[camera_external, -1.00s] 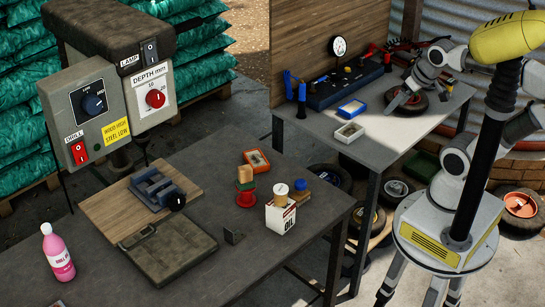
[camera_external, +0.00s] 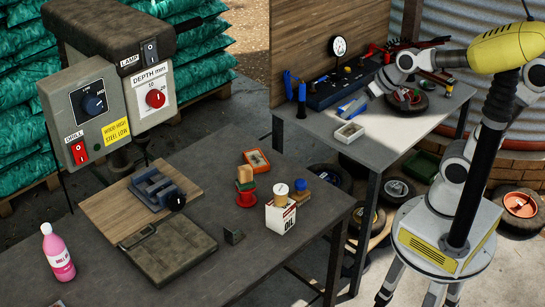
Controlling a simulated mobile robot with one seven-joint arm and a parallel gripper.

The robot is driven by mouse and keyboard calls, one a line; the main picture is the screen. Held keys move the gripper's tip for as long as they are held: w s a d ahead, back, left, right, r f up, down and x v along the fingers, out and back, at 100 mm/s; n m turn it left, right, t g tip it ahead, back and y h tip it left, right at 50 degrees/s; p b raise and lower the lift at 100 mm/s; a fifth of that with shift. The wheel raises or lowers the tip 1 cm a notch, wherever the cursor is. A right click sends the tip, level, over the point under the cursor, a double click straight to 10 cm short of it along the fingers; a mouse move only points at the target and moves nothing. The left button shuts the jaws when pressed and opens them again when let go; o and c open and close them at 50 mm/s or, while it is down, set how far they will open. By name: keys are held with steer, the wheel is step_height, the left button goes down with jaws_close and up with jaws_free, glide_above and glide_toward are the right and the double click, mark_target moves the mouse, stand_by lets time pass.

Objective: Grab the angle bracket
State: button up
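A small dark angle bracket (camera_external: 234,236) stands on the near grey workbench, right of the drill's base plate and left of the white oil box. It looks like the angle bracket, though it is small and dark here. My gripper (camera_external: 372,92) is over the far workbench, beside the small blue tray, well away from the bracket. Its fingers are too small and blurred to tell whether they are open or shut. I see nothing clearly held in it.
The near workbench (camera_external: 200,287) also holds a white oil box (camera_external: 281,216), a red-and-green stack (camera_external: 245,186), a pink bottle (camera_external: 57,252) and the drill press (camera_external: 125,80). Bare bench surrounds the bracket. A wheel (camera_external: 408,99) and white tray (camera_external: 349,132) sit on the far bench.

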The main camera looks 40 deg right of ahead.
steer(key=w+a+f+t+y+b, duration=0.1)
steer(key=w+a+f+b, duration=0.2)
steer(key=a, duration=0.4)
steer(key=w+a+f, duration=0.4)
steer(key=a+f, duration=0.1)
steer(key=a, duration=0.1)
steer(key=w+a+f+t+y+b, duration=0.1)
steer(key=w+a+f+b, duration=0.2)
steer(key=a, duration=0.4)
steer(key=s+a+f+t+h+b, duration=0.2)
steer(key=a+f, duration=0.4)
steer(key=f, duration=0.4)
steer(key=s+a+f+t+h+b, duration=0.25)
steer(key=a+f, duration=0.25)
steer(key=f, duration=0.5)
steer(key=b, duration=0.3)
glide_above(225, 239)
steer(key=s, duration=0.4)
steer(key=f, duration=0.4)
steer(key=shift+w+d+f, duration=0.15)
steer(key=shift+w+d, duration=0.1)
steer(key=b+x, duration=0.1)
steer(key=x, duration=0.1)
steer(key=f+b+x, duration=0.1)
steer(key=x, duration=0.1)
steer(key=shift+w+a+f+b, duration=0.1)
steer(key=shift+b, duration=0.2)
steer(key=shift+w, duration=0.4)
